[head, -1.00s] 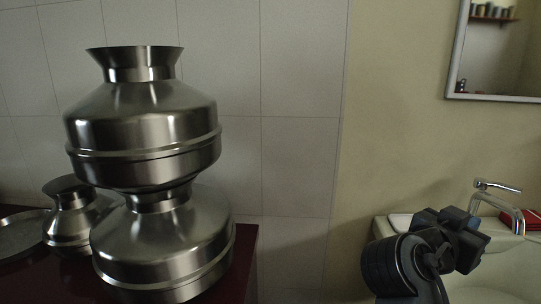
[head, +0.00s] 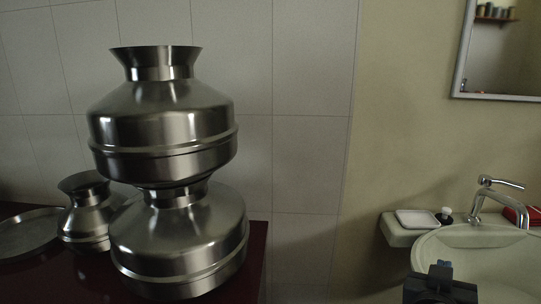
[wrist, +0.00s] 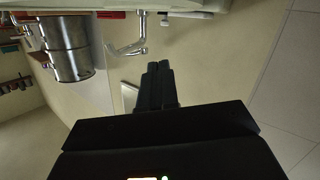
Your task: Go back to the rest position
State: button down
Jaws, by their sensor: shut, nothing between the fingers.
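My gripper (wrist: 158,84) shows in the wrist view with its two dark fingers side by side, shut and empty. It points out over a pale surface, clear of the things around it. In the head view only a small dark part of my arm shows at the lower right edge, in front of the washbasin.
Two large metal pots, an upper one (head: 162,130) on a lower one (head: 180,245), stand on a dark red surface (head: 255,262). A small pot (head: 88,212) and a round tray (head: 28,234) are beside them. A washbasin (head: 450,240) with a tap (head: 480,200) is at right.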

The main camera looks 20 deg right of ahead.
jog(key=s+a+f+n+t+y, duration=0.4)
jog(key=s+a+f+n+y, duration=0.55)
jog(key=s+a+f, duration=0.45)
jog(key=s+a+r+y, duration=0.2)
jog(key=s+r, duration=0.2)
jog(key=s, duration=0.4)
jog(key=s+a+r+m+t+y, duration=0.1)
jog(key=s+a+r, duration=0.1)
jog(key=s+r, duration=0.3)
jog(key=s, duration=0.3)
jog(key=shift+t+y, duration=0.3)
jog(key=shift+y, duration=0.05)
jog(key=shift+a, duration=0.1)
